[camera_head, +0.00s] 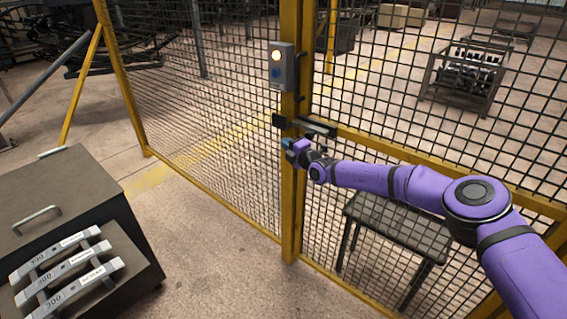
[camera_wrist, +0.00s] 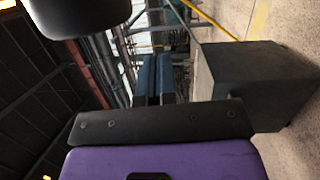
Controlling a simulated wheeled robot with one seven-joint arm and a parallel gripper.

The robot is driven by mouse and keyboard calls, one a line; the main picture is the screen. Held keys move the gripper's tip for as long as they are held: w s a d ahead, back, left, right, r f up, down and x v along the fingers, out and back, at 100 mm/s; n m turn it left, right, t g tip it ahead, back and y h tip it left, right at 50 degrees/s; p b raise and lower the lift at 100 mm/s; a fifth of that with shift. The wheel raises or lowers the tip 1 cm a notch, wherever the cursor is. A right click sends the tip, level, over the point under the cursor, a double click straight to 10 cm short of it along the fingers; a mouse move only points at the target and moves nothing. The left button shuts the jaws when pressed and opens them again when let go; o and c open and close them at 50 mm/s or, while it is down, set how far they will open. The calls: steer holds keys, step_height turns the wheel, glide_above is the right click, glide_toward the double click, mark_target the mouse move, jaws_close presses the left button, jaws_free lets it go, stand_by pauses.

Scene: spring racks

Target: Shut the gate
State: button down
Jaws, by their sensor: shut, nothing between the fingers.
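The gate (camera_head: 440,158) is a black mesh panel in a yellow frame, right of a yellow post (camera_head: 289,215). Its near upright stands close beside the post; I cannot tell whether a small gap is left between them. A dark latch bar (camera_head: 320,128) sits at the gate's edge, with a black block (camera_head: 280,121) at the post. My gripper (camera_head: 288,145) is just below the latch, in front of the post; contact there is unclear.
A grey box with a lit amber lamp (camera_head: 280,66) is on the post. A fixed mesh fence (camera_head: 215,130) runs left. A dark cabinet (camera_head: 60,205) with labelled grey bars stands at lower left; a dark cabinet also shows in the wrist view (camera_wrist: 240,85). A low table (camera_head: 400,225) stands behind the gate mesh.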

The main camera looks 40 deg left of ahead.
steer(key=s+d, duration=0.5)
steer(key=s, duration=0.2)
steer(key=shift+s+d+f, duration=0.15)
steer(key=shift+s+f, duration=0.15)
steer(key=shift+s, duration=0.1)
